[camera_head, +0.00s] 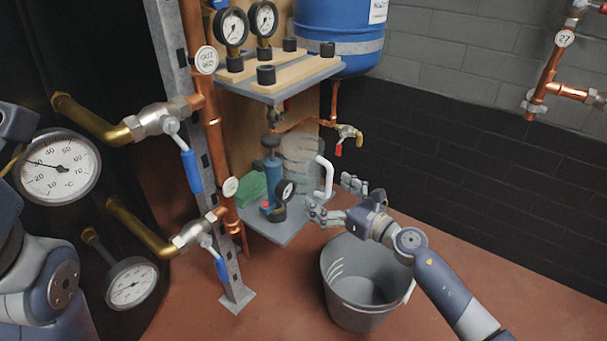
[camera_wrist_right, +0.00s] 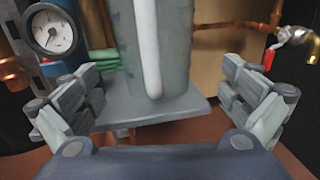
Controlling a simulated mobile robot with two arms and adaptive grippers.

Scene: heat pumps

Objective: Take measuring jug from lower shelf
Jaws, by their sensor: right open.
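The measuring jug (camera_head: 298,150) is translucent with a white handle (camera_head: 326,178). It stands upright on the grey lower shelf (camera_head: 275,236). In the right wrist view the jug (camera_wrist_right: 178,55) is straight ahead, its handle (camera_wrist_right: 148,50) facing me, and the shelf (camera_wrist_right: 122,112) shows below. My right gripper (camera_head: 338,198) is open and empty, just right of the handle. In the right wrist view its fingers (camera_wrist_right: 158,98) are spread wide on either side of the jug, not visibly touching it. My left arm is at the lower left; its gripper does not show.
A blue hand pump (camera_head: 272,178) with a gauge (camera_head: 284,191) and green cloth (camera_head: 251,187) share the shelf, left of the jug. A grey bucket (camera_head: 362,300) stands on the floor below my right arm. A red-handled tap (camera_head: 346,134) is above right. The upper shelf (camera_head: 283,86) overhangs.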

